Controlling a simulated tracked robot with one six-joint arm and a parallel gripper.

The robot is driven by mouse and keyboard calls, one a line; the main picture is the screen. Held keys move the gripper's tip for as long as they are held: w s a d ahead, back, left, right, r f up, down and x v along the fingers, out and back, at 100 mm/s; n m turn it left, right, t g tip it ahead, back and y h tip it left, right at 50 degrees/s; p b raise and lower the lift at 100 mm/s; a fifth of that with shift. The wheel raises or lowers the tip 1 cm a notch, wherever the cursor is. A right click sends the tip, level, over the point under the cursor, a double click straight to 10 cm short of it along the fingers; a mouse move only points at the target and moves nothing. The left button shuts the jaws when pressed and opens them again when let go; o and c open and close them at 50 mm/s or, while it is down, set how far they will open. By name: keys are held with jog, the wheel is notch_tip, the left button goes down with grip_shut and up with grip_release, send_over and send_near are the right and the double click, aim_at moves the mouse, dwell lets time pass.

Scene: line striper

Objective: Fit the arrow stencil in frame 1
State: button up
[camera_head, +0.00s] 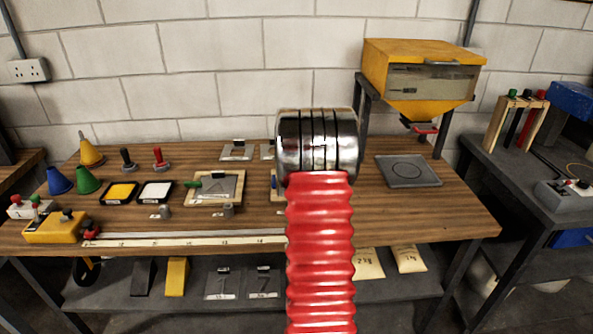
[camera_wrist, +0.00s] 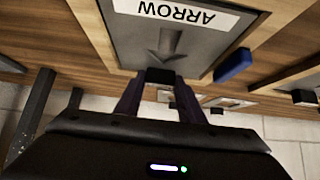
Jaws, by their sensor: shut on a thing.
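The arrow stencil (camera_wrist: 135,38) is a grey plate with a white ARROW label and an arrow-shaped mark, upside down in the wrist view. My gripper (camera_wrist: 160,76) is shut on the small black grip at its near edge. The plate lies over or within a light wooden frame (camera_wrist: 262,42) with a blue clip (camera_wrist: 232,65) at one side. I cannot tell whether it is seated or slightly above. In the head view my arm hides the gripper, the stencil and most of this frame; a sliver of blue and wood (camera_head: 274,186) shows at its left.
Another wooden frame (camera_head: 189,202) with a green clip holds a grey plate, left of my arm. Colour pads, cones and a yellow box (camera_head: 55,227) stand farther left. A grey tray (camera_head: 408,171) lies right, below a yellow hopper (camera_head: 420,75). A long ruler strip (camera_head: 190,240) runs along the bench front.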

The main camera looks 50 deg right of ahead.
jog(key=shift+f, duration=0.2)
dwell(0.5)
jog(key=o, duration=1.2)
jog(key=shift+c, duration=0.5)
jog(key=shift+c, duration=0.9)
jog(key=shift+v, duration=4.05)
